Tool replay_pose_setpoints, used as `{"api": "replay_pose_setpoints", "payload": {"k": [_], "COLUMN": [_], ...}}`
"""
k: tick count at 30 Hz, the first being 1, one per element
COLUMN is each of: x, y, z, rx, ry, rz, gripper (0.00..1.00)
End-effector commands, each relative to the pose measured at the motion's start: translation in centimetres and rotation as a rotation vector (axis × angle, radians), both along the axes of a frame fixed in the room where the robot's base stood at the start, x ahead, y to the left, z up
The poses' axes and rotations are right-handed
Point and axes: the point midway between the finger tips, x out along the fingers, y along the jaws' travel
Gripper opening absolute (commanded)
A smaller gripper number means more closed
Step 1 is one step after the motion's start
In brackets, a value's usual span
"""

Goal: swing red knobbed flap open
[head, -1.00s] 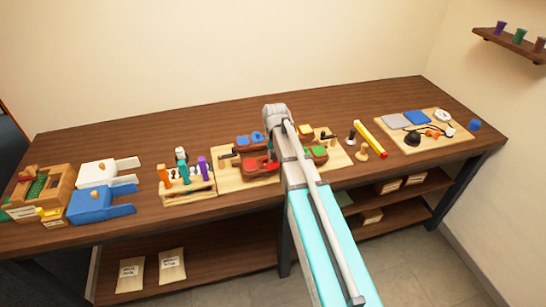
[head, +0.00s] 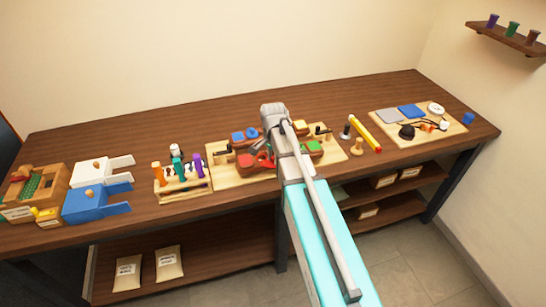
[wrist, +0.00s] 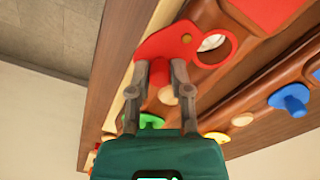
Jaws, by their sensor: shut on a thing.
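The red flap (wrist: 166,44) shows in the wrist view as a flat red plate, with a red ring on its right around a pale round spot. A tan round peg (wrist: 168,96) shows between the fingers.
Blue (head: 245,136), yellow (head: 301,128) and green (head: 314,147) parts sit close around on the same board. A tool rack (head: 180,188) stands left. A yellow-red cylinder (head: 365,133) and a light board (head: 440,134) lie right. The table's back strip is clear.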

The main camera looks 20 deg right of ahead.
Motion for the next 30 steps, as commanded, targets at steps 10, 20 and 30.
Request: {"api": "replay_pose_setpoints", "payload": {"k": [10, 20, 30], "x": [-0.13, -0.12, -0.07], "y": [0.05, 0.04, 0.02], "z": [0.00, 0.00, 0.00], "rx": [0.000, 0.000, 0.000], "ry": [0.000, 0.000, 0.000], "rz": [-0.030, -0.028, -0.027], "gripper": [0.00, 0.54, 0.61]}}
